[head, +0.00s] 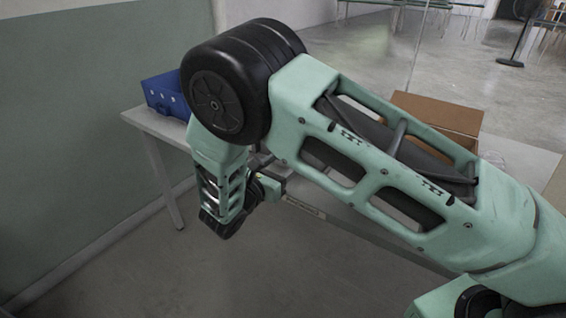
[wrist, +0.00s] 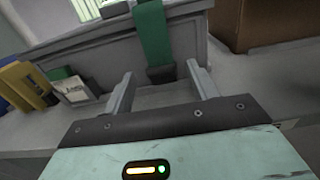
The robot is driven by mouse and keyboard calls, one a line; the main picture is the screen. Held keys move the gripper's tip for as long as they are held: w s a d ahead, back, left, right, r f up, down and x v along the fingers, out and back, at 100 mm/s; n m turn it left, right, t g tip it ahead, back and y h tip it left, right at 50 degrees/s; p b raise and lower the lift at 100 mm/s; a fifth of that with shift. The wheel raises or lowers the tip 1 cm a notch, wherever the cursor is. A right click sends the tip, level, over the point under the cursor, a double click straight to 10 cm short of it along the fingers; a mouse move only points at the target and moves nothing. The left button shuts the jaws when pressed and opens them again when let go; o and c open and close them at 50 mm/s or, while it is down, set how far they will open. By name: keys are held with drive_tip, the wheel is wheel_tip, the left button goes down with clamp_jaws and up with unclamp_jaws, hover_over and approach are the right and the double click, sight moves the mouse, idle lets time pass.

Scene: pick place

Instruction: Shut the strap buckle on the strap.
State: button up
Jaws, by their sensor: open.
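In the wrist view a green strap (wrist: 153,34) hangs down the front of a grey case (wrist: 98,62). A dark piece that looks like the strap buckle (wrist: 161,74) is at the strap's lower end. It is small and dim, so I cannot tell whether it is open or shut. My gripper (wrist: 160,69) is open, its fingers pointing toward the case, one on each side of the buckle in the picture. Nothing shows between the fingers, and I cannot tell how far they are from the buckle. In the head view my arm hides the strap and buckle.
A brown cardboard box (head: 440,112) stands on the white table (head: 160,126), behind my arm. A blue bin (head: 165,92) sits at the table's left end. The wrist view shows a yellow item (wrist: 25,85) and a small green-and-white box (wrist: 70,88) at left.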

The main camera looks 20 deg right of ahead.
drive_tip(key=shift+w+d, duration=0.35)
drive_tip(key=shift+d, duration=0.15)
drive_tip(key=c, duration=0.9)
drive_tip(key=shift+d+r+y+p, duration=0.1)
drive_tip(key=shift+r+y+p, duration=0.25)
drive_tip(key=shift+p, duration=0.35)
drive_tip(key=shift+w+d+g+y+p, duration=0.1)
drive_tip(key=shift+g+y+p, duration=0.15)
drive_tip(key=shift+g+p, duration=0.2)
drive_tip(key=shift+f, duration=0.15)
